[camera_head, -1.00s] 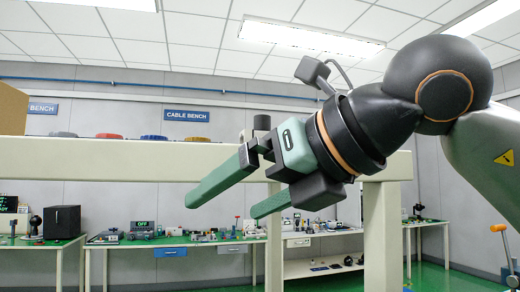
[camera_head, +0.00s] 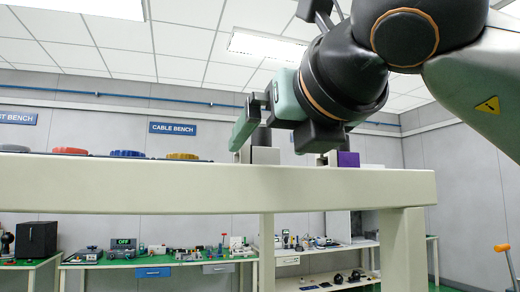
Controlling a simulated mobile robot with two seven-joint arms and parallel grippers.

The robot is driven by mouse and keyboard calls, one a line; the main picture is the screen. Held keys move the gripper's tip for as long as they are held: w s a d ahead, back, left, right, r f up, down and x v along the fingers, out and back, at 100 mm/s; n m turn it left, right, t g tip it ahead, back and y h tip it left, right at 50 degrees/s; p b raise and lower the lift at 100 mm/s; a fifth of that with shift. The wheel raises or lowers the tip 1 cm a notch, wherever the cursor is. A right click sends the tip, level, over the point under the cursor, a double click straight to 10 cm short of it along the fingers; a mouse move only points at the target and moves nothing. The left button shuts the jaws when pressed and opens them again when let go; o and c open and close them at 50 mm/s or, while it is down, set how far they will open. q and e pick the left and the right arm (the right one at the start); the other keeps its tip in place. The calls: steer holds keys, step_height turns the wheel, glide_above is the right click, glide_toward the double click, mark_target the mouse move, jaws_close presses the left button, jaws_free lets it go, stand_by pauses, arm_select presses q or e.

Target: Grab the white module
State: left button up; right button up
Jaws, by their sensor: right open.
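My right gripper (camera_head: 252,132) comes in from the upper right on its dark arm. Its green fingers point down and away, over the top of the cream bench (camera_head: 160,184); the jaws are open. A pale grey-white block (camera_head: 264,156) stands on the bench top just below and beside the fingers, and may be the white module. Its lower part is hidden by the bench edge and part of it by the gripper. I cannot tell whether the fingers touch it. My left gripper is out of view.
A purple block (camera_head: 348,159) stands right of the gripper. Red (camera_head: 70,151), blue (camera_head: 127,153) and yellow (camera_head: 183,156) round things lie along the bench top at left. The thick bench edge is in front. A cluttered green-topped bench (camera_head: 165,260) stands behind.

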mark_target(261, 149)
steer(key=x, duration=0.1)
steer(key=p+x, duration=0.1)
steer(key=x, duration=0.1)
steer(key=p+x, duration=0.1)
steer(key=x, duration=0.1)
steer(key=shift+w+a, duration=0.15)
steer(key=shift+a, duration=0.25)
steer(key=c, duration=1.5)
